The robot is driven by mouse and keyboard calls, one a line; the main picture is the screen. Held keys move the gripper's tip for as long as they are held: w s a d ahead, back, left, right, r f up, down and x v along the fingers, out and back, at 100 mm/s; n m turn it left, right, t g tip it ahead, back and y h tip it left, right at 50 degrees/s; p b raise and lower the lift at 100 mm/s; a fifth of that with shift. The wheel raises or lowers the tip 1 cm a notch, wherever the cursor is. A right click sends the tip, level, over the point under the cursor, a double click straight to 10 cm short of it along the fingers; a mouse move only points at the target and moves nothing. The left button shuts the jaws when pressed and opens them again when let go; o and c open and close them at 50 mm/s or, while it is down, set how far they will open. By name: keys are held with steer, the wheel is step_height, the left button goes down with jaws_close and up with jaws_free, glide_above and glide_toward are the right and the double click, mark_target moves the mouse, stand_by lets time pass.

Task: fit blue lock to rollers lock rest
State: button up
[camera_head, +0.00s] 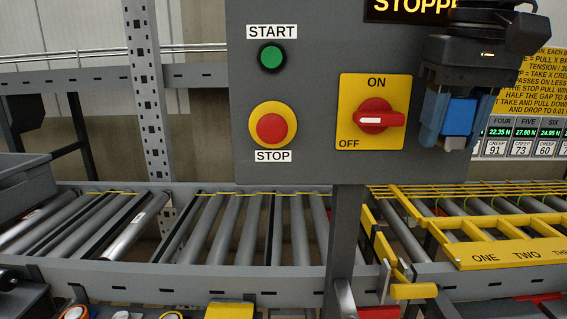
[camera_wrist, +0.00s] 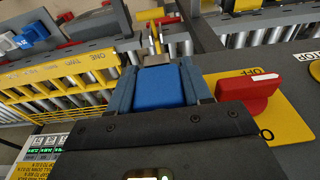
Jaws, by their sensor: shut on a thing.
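My gripper (camera_head: 453,128) is at the upper right of the head view, in front of the right side of the grey control panel. It is shut on the blue lock (camera_head: 461,113), a blue block between the two blue-grey fingers. In the wrist view my gripper (camera_wrist: 160,88) has the blue lock (camera_wrist: 162,84) between its fingers, with a pale metal part beyond it. The lock looks clear of other things, though its far end is hard to make out. I cannot tell which part is the rollers lock rest.
A red rotary switch (camera_head: 375,116) on a yellow plate is close left of my gripper. Green start (camera_head: 271,57) and red stop (camera_head: 270,127) buttons are further left. A roller conveyor (camera_head: 245,225) runs below, with a yellow guard (camera_head: 515,252) at right. Another blue piece (camera_wrist: 35,34) lies far off.

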mark_target(456, 99)
steer(key=c, duration=0.6)
steer(key=shift+o, duration=0.2)
steer(key=shift+r+p, duration=1.6)
steer(key=shift+p, duration=0.1)
steer(key=shift+r, duration=0.1)
steer(key=shift+r, duration=0.25)
steer(key=shift+r, duration=0.1)
steer(key=shift+r+p, duration=1.45)
steer(key=shift+r, duration=0.45)
